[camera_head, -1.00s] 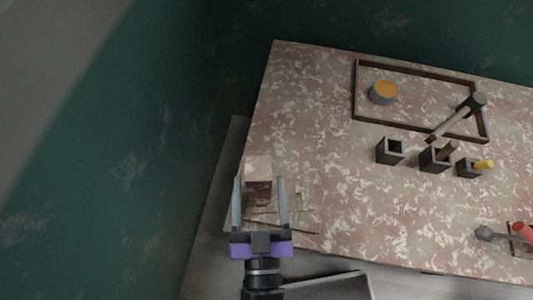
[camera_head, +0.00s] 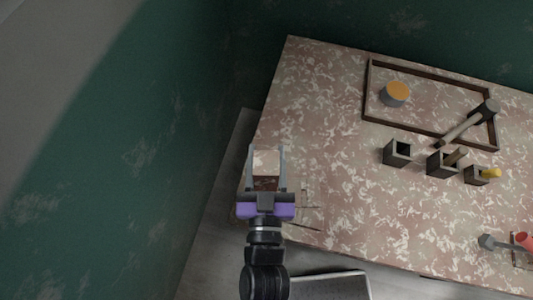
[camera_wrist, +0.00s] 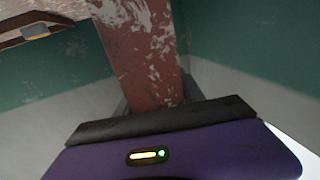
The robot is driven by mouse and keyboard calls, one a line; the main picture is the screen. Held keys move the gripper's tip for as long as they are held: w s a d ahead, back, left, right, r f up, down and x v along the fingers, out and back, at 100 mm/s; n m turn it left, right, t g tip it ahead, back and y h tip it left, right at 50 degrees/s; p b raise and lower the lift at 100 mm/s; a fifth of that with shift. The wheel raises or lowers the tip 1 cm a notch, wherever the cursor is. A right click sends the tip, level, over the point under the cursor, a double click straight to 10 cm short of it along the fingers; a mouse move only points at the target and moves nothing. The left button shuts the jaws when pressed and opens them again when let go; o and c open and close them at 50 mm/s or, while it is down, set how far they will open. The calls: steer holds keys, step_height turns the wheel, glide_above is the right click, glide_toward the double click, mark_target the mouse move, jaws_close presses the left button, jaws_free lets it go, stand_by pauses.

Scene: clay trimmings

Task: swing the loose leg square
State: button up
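The loose leg shows in the head view as a short block with a pale pinkish top and a dark red-brown patched side (camera_head: 266,183), at the table's left front corner. In the wrist view the leg (camera_wrist: 143,50) is a patched red-brown post running up from my gripper's palm, slightly tilted. My gripper (camera_head: 267,160) has one finger against each side of the block, with no clear gap, so it looks shut on it. The leg's joint to the table cannot be made out.
The patched tabletop (camera_head: 330,130) extends right. A dark-framed tray (camera_head: 368,88) holds an orange-topped tin (camera_head: 396,93), with a hammer (camera_head: 463,127) across its edge. Several square holders, one of them an empty cup (camera_head: 397,153), stand in front. A green wall (camera_head: 150,150) is left.

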jaws_close()
steer(key=shift+d, duration=0.1)
steer(key=m+h, duration=0.2)
steer(key=h, duration=0.1)
steer(key=g+h, duration=0.1)
steer(key=shift+s+d+f+m+h, duration=0.1)
steer(key=shift+s+d+m+h, duration=0.05)
steer(key=shift+d+m+h, duration=0.2)
steer(key=o, duration=1.1)
jaws_free()
